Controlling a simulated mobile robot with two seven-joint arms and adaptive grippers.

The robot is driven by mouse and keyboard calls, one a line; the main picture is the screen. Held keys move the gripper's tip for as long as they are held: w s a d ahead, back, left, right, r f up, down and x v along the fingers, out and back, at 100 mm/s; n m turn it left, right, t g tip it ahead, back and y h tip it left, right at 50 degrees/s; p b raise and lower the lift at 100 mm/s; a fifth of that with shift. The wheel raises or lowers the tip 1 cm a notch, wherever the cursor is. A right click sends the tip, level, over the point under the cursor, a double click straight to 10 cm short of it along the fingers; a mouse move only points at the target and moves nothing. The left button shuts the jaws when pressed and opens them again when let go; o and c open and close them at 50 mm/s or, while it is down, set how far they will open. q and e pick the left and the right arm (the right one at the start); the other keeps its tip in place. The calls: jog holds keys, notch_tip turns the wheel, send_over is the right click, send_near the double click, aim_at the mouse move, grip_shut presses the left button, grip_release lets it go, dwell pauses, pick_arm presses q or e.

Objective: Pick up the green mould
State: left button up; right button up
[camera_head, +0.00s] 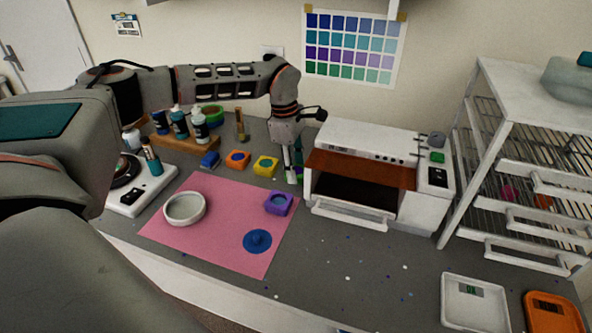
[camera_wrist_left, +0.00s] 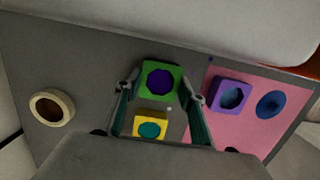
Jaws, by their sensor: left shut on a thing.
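The green mould (camera_wrist_left: 160,66), a square block with a purple round filling, shows in the left wrist view between the fingers of my left gripper (camera_wrist_left: 160,92). My left gripper is shut on it, one finger at each side. In the head view the left gripper (camera_head: 294,172) points down at the counter just left of the white oven, and its fingers mostly hide the mould. I cannot tell whether the mould is clear of the counter. My right gripper is not in view.
A yellow mould (camera_head: 265,166) stands close to the left gripper, with orange (camera_head: 238,153) and blue (camera_head: 210,160) moulds further left. The white oven (camera_head: 372,141) is close on the right. A pink mat (camera_head: 215,235) holds a purple mould (camera_head: 279,211), a white bowl (camera_head: 184,220) and a blue disc (camera_head: 257,241).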

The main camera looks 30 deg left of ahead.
pick_arm(q)
notch_tip(320, 180, up, 20)
dwell(0.5)
